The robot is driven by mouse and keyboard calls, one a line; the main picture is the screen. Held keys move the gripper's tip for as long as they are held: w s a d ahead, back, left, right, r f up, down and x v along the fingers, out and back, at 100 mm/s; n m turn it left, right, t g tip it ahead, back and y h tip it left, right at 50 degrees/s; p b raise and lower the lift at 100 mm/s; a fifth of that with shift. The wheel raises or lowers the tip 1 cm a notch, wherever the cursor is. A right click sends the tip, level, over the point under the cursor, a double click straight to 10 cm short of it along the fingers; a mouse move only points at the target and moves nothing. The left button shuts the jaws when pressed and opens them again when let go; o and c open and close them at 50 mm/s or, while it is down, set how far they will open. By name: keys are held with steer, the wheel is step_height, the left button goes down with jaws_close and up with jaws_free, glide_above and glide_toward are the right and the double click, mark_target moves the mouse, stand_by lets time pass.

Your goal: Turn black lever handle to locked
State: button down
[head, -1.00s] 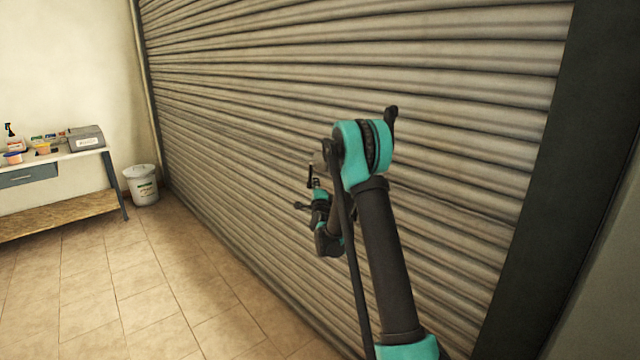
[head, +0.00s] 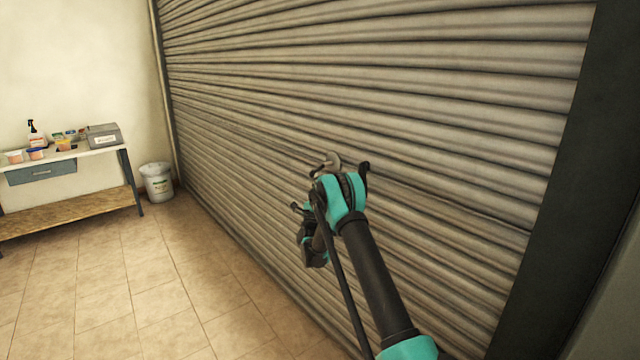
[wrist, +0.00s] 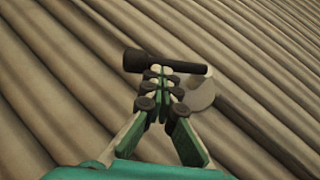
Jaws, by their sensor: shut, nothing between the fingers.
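The black lever handle (wrist: 135,61) lies nearly level across the wrist view, its thicker end at the left. Its right end sits over a round grey plate (wrist: 203,90) on the shutter. My gripper (wrist: 160,76) is shut with nothing in it. Its fingertips are right at the lever's near side, around its middle; whether they touch it I cannot tell. In the head view the grey plate (head: 334,160) and the dark lever (head: 317,170) show just above my arm's teal joint. My gripper is mostly hidden by my arm there.
The ribbed roller shutter (head: 400,80) fills most of the view, with a dark frame post (head: 545,200) at right. A workbench (head: 70,155) with small items and a white bucket (head: 157,182) stand at left. The tiled floor (head: 130,270) between is clear.

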steer(key=shift+w+a+r+m+h, duration=0.45)
steer(key=shift+w+r+m+h, duration=0.05)
steer(key=shift+w+r, duration=0.15)
steer(key=shift+w+a+r+m+h, duration=0.4)
steer(key=shift+w+r+m+h, duration=0.1)
steer(key=shift+w+r, duration=0.25)
steer(key=shift+f, duration=0.55)
step_height(320, 180, down, 3)
glide_toward(313, 173)
steer(key=w+f, duration=0.1)
steer(key=w+a+f, duration=0.1)
steer(key=w+f, duration=0.1)
steer(key=f, duration=0.1)
steer(key=shift+a, duration=0.25)
steer(key=shift+r, duration=0.1)
